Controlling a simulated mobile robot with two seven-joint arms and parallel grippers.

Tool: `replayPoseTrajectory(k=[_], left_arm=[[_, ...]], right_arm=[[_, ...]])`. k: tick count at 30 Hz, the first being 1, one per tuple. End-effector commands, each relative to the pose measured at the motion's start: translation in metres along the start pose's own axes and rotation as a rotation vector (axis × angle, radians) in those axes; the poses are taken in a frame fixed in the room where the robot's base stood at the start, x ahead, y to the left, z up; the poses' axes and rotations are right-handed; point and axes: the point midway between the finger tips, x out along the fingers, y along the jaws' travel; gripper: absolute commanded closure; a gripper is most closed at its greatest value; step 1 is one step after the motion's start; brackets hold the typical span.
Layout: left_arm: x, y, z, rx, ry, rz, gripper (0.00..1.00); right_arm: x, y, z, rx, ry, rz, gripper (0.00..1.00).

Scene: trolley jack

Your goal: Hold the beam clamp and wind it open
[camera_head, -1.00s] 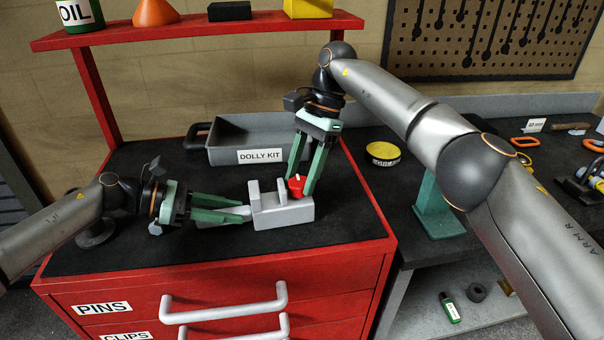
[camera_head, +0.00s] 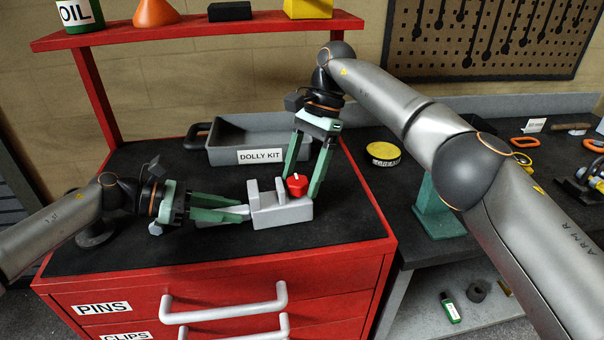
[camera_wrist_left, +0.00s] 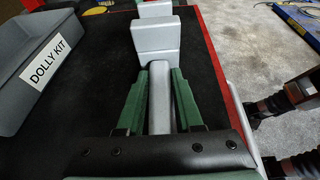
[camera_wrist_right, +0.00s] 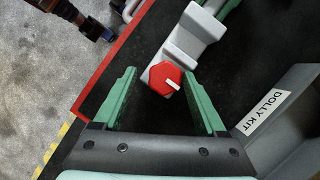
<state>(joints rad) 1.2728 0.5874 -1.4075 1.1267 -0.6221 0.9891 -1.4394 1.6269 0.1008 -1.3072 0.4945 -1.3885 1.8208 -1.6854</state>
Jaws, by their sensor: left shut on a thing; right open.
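The grey beam clamp (camera_head: 284,212) lies on the black top of the red cabinet, with two upright jaws and a bar out to the left. It also shows in the left wrist view (camera_wrist_left: 158,42). My left gripper (camera_head: 246,212) is shut on the bar, with a finger on each side (camera_wrist_left: 160,72). The red knob (camera_head: 297,185), with a white mark, is at the clamp's right end. My right gripper (camera_head: 302,192) is open, its fingers apart on either side of the knob; in the right wrist view the knob (camera_wrist_right: 166,80) sits ahead between the fingertips, with gaps visible.
A grey tray labelled DOLLY KIT (camera_head: 250,138) stands behind the clamp. A red shelf (camera_head: 200,30) is above the cabinet. A yellow tin (camera_head: 383,153) and a green stand (camera_head: 436,207) are on the dark bench at right. The cabinet top in front of the clamp is clear.

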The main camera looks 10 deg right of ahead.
Motion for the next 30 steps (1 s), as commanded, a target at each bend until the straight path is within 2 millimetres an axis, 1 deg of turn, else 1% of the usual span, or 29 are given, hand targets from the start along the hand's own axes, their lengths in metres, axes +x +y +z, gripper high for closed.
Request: replayPoseTrajectory(k=[1,9,10,19,26,30], left_arm=[[0.003,-0.004,0.004,0.006,-0.007,-0.014,1.00],[0.003,-0.004,0.005,0.006,-0.008,-0.016,1.00],[0.003,-0.004,0.005,0.006,-0.008,-0.016,0.64],[0.003,-0.003,0.002,0.004,-0.004,-0.012,0.30],[0.002,-0.003,0.001,0.003,-0.002,-0.010,0.30],[-0.007,-0.002,0.001,0.002,-0.002,-0.007,0.30]], right_arm=[[0.000,-0.002,0.001,-0.003,-0.002,-0.006,0.17],[0.000,-0.002,0.002,-0.003,-0.002,-0.006,0.17],[0.000,-0.002,0.002,-0.003,-0.002,-0.005,0.17],[0.000,-0.001,0.001,-0.002,-0.001,-0.004,0.17],[0.000,-0.001,0.001,-0.001,-0.001,-0.003,0.17],[0.000,-0.001,0.001,-0.001,-0.001,-0.003,0.17]])
